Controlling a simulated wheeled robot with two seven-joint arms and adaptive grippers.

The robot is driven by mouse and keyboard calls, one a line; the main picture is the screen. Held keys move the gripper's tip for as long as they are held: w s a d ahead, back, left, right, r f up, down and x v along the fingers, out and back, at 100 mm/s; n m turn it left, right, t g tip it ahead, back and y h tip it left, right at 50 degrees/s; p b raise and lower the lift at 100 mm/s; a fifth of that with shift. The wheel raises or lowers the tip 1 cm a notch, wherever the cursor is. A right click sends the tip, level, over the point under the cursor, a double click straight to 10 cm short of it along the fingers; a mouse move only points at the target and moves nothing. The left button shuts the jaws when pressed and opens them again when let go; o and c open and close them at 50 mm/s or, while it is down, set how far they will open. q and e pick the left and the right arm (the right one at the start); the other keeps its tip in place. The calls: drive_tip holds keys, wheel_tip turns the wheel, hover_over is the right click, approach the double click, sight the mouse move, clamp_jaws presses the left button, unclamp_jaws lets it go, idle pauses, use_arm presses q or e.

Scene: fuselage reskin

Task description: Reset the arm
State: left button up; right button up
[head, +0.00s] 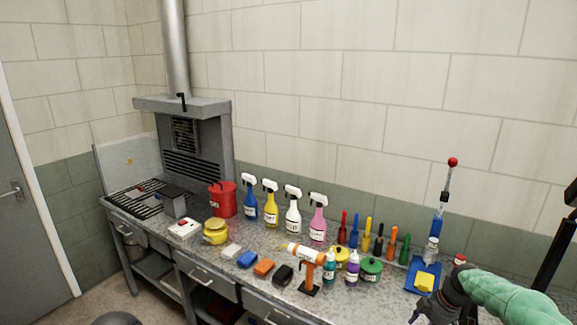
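My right arm (505,296), in a green sleeve, reaches in from the lower right corner. Its dark gripper (426,312) is low at the front edge of the workbench, just in front of a blue tray (412,287) with a yellow piece (424,281) on it. The fingers are small, dark and partly cut off by the bottom edge, so I cannot tell whether they are open or hold anything. My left arm and gripper are not in view.
The grey speckled workbench (199,250) is crowded. Several spray bottles (293,214), coloured upright tools (367,231), small bottles (352,270), an orange stand (311,275) and a red can (222,201) stand on it. A red-tipped upright rod (447,185) rises near my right arm.

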drive_tip(key=s+a+f+m+b, duration=0.1)
drive_tip(key=s+a+f+m, duration=0.25)
drive_tip(key=a+f, duration=0.6)
drive_tip(key=s+a+f+m+b, duration=0.2)
drive_tip(key=s+a+f+m, duration=0.3)
drive_tip(key=f, duration=0.8)
use_arm(q)
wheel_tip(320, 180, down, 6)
drive_tip(key=b, duration=0.3)
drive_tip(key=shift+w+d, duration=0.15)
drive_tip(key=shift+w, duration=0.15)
use_arm(e)
drive_tip(key=s+a+f+m, duration=0.1)
drive_tip(key=s+a+f, duration=0.2)
drive_tip(key=s, duration=0.3)
drive_tip(key=s+a+f+m+g, duration=0.1)
drive_tip(key=s+a+f+m, duration=0.1)
drive_tip(key=s+a+f, duration=0.2)
drive_tip(key=s+a+f+m+y, duration=0.1)
drive_tip(key=s+a+f+m, duration=0.1)
drive_tip(key=s+a, duration=0.4)
drive_tip(key=s+f, duration=0.1)
drive_tip(key=s, duration=0.2)
drive_tip(key=shift+s+a+f, duration=0.15)
drive_tip(key=shift+s+a, duration=0.2)
